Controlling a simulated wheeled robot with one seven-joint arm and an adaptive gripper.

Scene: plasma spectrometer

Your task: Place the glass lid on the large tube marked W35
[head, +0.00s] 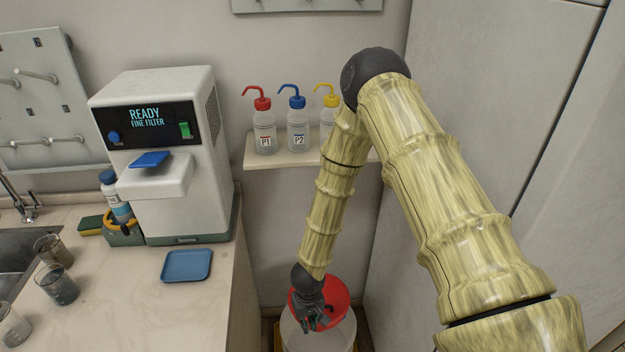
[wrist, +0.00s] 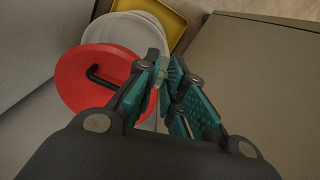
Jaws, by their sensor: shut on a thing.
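My gripper (head: 312,312) is low on the floor side of the counter, by a red lid with a black handle. In the wrist view, my gripper (wrist: 163,75) is shut on a small pale, see-through piece (wrist: 162,67), mostly hidden by the fingers. It may be the glass lid, but I cannot tell for sure. I make out no large tube marked W35 in either view.
The red lid (wrist: 85,75) and a white round bin (wrist: 133,30) are beneath my gripper; the bin also shows in the head view (head: 318,338). Beside it is a yellow tray-like thing (wrist: 160,10). The counter (head: 130,290) holds a white instrument (head: 165,100), a blue tray (head: 187,265) and beakers (head: 58,285).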

